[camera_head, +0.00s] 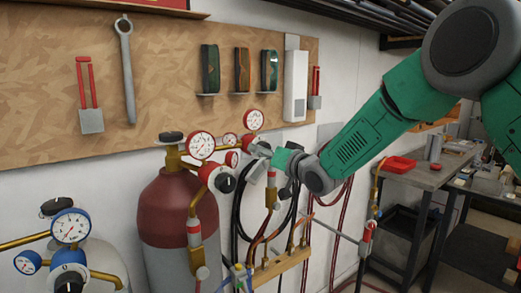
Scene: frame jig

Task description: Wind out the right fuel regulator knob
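A red fuel regulator (212,172) with white-faced gauges sits on the maroon cylinder (172,212). Its black knob (227,183) faces forward and right, below the gauges. Another red-rimmed gauge (253,120) stands behind and to the right; any knob belonging to it is hidden behind my gripper. My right arm comes in from the upper right. Its gripper (259,151) is at the right side of the regulators, above and right of the black knob. Its fingers are small and partly hidden, so contact and opening are unclear. My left gripper is not in view.
A blue-rimmed regulator gauge (71,225) stands on a pale cylinder at lower left. Black hoses (240,215) and a wooden rack (280,267) hang below my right gripper. A tool board (165,80) is behind. A workbench with a red tray (398,164) stands at right.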

